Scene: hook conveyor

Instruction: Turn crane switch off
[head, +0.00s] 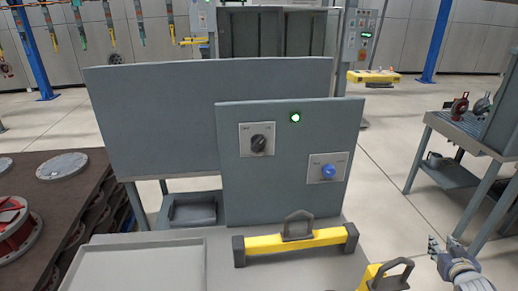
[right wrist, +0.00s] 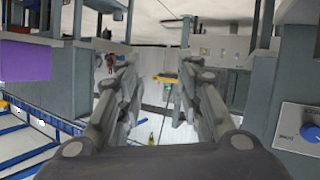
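A grey upright control panel (head: 290,195) stands at the back of the work table. On it are a black rotary switch (head: 258,144) on a light plate, a blue knob (head: 329,171) on a second plate lower right, and a lit green lamp (head: 295,117). The plate labels are too small to read. My right gripper (head: 446,245) is at the lower right, apart from the panel. In the right wrist view its fingers (right wrist: 158,72) are spread with nothing between them, and a blue knob (right wrist: 298,119) shows at the right edge. My left gripper is not in view.
A yellow bar with a grey handle (head: 262,244) lies on the table before the panel, and another yellow handled part (head: 372,277) is nearer my right gripper. A shallow tray (head: 140,272) is at left. A side table (head: 462,134) stands at right.

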